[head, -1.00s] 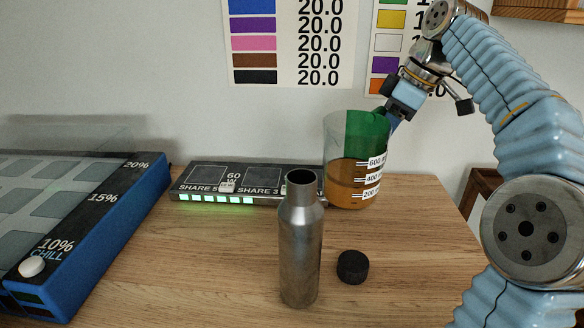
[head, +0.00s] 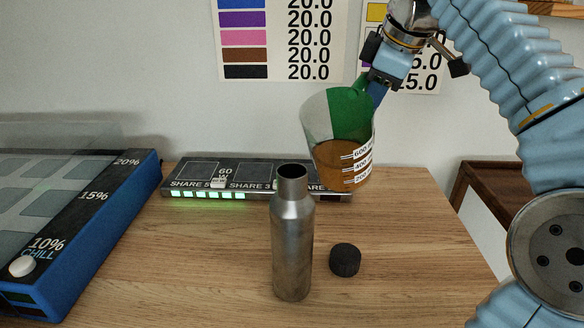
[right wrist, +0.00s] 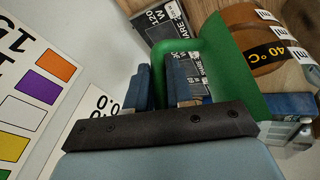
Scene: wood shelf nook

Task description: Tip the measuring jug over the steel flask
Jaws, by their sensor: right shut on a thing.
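The measuring jug (head: 322,121) is a clear vessel with a green part, white level marks and brown liquid in its lower part. My right gripper (head: 377,90) is shut on it at its upper right side and holds it above the table, its mouth leaning a little left. The jug also shows in the right wrist view (right wrist: 226,62) beside my right gripper (right wrist: 160,80). The steel flask (head: 292,245) stands upright and open on the table, left of and in front of the jug. I cannot see what is inside it. My left gripper is not in view.
A black cap (head: 345,260) lies on the table (head: 200,270) right of the flask. A dark panel with green lights (head: 215,180) lies behind the flask. A blue-edged chill unit (head: 105,225) fills the left side. A colour chart (head: 282,40) hangs on the wall.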

